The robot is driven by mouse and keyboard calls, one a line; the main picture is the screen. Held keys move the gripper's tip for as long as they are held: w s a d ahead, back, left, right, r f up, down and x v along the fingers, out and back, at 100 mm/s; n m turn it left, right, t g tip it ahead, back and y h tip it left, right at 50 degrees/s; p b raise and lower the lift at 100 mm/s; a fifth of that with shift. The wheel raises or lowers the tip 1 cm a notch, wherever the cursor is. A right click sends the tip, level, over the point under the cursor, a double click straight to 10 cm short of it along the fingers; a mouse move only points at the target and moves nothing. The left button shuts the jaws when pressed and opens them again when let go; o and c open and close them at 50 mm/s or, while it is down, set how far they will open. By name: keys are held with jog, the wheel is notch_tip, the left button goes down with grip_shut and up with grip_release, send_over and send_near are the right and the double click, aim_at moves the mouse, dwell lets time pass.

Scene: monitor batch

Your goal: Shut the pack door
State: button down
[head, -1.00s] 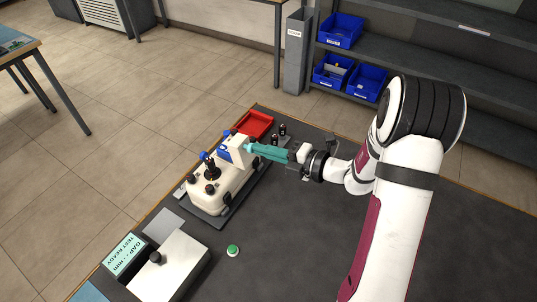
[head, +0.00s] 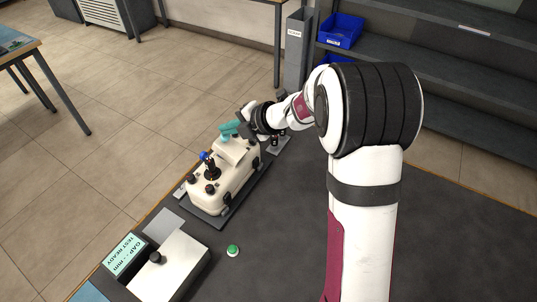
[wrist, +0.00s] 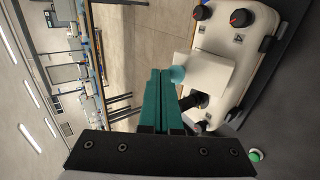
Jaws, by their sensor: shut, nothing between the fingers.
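The cream monitor (head: 215,190) lies on a dark tray with black knobs and a blue-topped stick on it. Its pack door (head: 235,150) is a cream flap at the far end, tilted and not flat on the body. In the wrist view the door (wrist: 207,72) stands out from the monitor body (wrist: 238,40), with a pale teal round part at its edge. My gripper (head: 229,130) is at the door's far side, its teal fingers shut and empty. In the wrist view the fingertips (wrist: 160,72) are just left of the door; whether they touch it I cannot tell.
A white box with a display (head: 125,255) and a green button (head: 233,250) are at the near left of the dark bench. Small dark cylinders (head: 275,141) stand behind my wrist. My arm hides the red tray. The bench right of the monitor is clear.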

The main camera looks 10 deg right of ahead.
jog(key=shift+r+x, duration=0.15)
jog(key=shift+x, duration=0.6)
jog(key=shift+r+x, duration=0.15)
jog(key=shift+x, duration=1.7)
jog(key=shift+r, duration=0.15)
jog(key=shift+r, duration=0.1)
